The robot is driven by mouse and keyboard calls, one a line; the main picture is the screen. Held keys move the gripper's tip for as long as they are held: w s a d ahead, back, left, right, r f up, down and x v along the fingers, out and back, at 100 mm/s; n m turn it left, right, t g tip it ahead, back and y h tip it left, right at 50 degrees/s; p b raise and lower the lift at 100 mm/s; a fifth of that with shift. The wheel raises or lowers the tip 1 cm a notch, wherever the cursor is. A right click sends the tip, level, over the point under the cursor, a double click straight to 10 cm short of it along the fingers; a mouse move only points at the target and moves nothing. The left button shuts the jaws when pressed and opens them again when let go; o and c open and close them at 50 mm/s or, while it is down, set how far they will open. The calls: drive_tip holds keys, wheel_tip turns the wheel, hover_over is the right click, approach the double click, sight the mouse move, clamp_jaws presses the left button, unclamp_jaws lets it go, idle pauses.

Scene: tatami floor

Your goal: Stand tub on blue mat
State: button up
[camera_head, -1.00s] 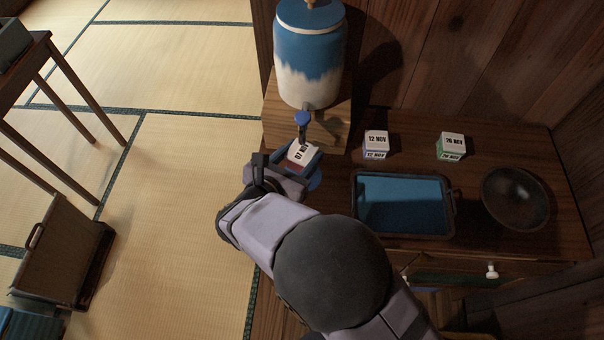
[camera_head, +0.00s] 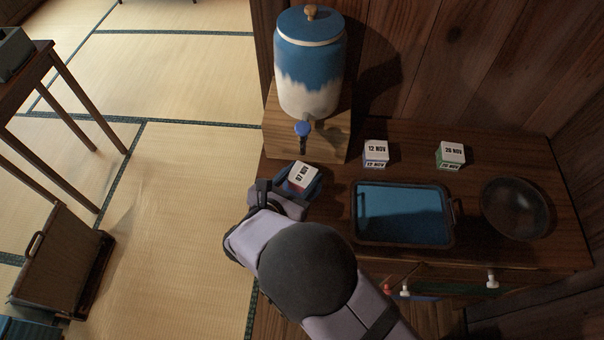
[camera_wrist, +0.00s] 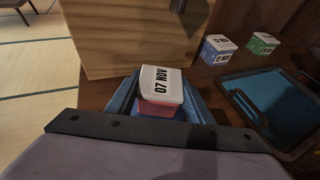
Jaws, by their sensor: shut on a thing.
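A small white-topped tub with a red lower part (camera_head: 302,176) is marked "07 NOV". My gripper (camera_head: 293,188) is shut on it, near the left end of the wooden counter. In the wrist view the tub (camera_wrist: 161,90) sits upright or nearly so between blue pieces on both sides. Whether the tub's base touches anything is hidden.
A blue-and-white dispenser with a tap (camera_head: 303,129) stands on a wooden block (camera_head: 335,145) behind the tub. To the right are a blue-sided tub (camera_head: 375,153), a green-sided tub (camera_head: 450,155), a dark-rimmed tray with blue floor (camera_head: 450,205) and a dark bowl (camera_head: 516,208).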

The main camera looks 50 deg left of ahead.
drive_tip(key=o, duration=1.3)
drive_tip(key=shift+c, duration=0.2)
drive_tip(key=shift+r, duration=0.1)
drive_tip(key=shift+s+r+p, duration=0.15)
drive_tip(key=shift+p, duration=0.2)
drive_tip(key=p+v, duration=0.4)
drive_tip(key=v, duration=0.7)
drive_tip(key=shift+s+d, duration=0.25)
drive_tip(key=shift+s, duration=0.05)
